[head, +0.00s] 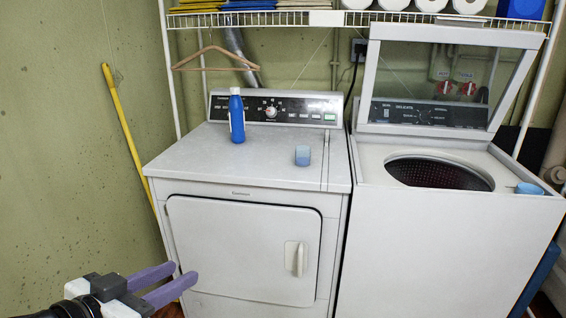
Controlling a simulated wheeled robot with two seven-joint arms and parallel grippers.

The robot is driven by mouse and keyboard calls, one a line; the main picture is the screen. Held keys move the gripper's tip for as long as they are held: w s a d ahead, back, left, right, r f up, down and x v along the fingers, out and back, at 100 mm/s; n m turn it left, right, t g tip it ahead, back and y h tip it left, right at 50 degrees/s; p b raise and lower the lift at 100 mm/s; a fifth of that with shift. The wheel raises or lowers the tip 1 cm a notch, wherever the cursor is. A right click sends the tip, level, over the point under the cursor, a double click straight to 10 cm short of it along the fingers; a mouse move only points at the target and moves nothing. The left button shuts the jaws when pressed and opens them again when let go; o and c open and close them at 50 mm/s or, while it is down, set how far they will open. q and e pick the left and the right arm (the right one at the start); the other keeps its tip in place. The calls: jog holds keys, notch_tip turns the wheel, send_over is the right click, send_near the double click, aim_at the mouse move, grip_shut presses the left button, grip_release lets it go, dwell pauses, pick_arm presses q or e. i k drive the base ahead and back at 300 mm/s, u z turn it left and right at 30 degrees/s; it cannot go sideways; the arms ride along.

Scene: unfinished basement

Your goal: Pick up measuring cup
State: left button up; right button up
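A small translucent blue cup (302,155) stands upright on the dryer top (265,165), right of centre. A second small blue cup (528,188) sits at the right front corner of the washer top; it is too small to make out fully. I cannot tell for sure which one is the measuring cup. My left gripper (183,272), with two purple fingers spread apart, is at the lower left in front of the dryer. It is empty and well below and away from both cups. My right gripper is not in view.
A blue bottle (237,116) stands on the dryer left of the cup. The washer lid (440,90) is up and its drum opening (440,172) is open. A wire shelf (260,19) hangs above with a clothes hanger (215,60). A yellow pole (128,130) leans on the wall.

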aim_at(302, 153)
jog(key=u, duration=1.05)
jog(key=i, duration=1.8)
jog(key=z, duration=2.45)
jog(key=i, duration=0.5)
jog(key=z, duration=0.05)
